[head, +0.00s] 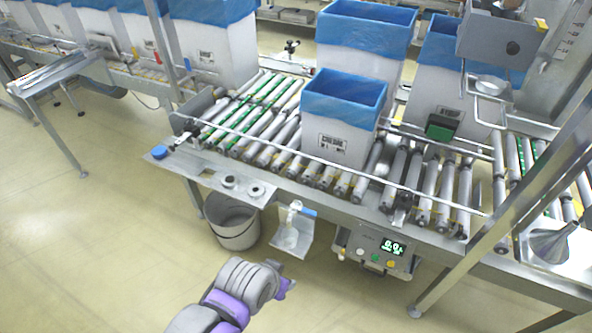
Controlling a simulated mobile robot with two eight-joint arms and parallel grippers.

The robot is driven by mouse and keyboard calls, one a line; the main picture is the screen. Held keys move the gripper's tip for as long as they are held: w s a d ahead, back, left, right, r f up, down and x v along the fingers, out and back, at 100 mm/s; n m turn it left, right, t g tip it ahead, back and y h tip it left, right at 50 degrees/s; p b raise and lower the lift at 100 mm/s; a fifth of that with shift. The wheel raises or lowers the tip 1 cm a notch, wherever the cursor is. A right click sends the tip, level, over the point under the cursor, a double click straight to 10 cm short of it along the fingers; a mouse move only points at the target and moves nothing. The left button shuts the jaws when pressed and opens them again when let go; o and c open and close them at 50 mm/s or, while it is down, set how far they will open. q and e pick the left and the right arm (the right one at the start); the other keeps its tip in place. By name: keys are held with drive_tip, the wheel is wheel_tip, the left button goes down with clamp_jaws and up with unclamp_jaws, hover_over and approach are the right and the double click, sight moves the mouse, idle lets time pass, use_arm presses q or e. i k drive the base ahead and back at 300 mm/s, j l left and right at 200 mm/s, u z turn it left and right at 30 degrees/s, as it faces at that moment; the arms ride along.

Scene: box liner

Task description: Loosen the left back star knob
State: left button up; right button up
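A small dark star-shaped knob (291,46) stands on a metal post behind the back edge of the roller conveyor, left of the tall lined boxes. It is small in the head view, and I cannot tell how tight it is. My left arm, grey and purple, comes up from the bottom edge, left of centre. It ends in front of the conveyor, far from the knob. No gripper fingers can be made out on it. My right arm and gripper are not in view.
A white box with a blue liner (343,115) stands on the rollers. Another lined box (368,32) stands behind it. A grey bucket (233,222) and a control panel (377,249) are at the front. A slanted metal post (508,218) crosses the right side.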

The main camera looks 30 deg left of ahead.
sight(406, 195)
drive_tip(key=i+j, duration=0.25)
drive_tip(key=i, duration=0.2)
drive_tip(key=i+j, duration=0.25)
drive_tip(key=i, duration=0.2)
drive_tip(key=z, duration=0.05)
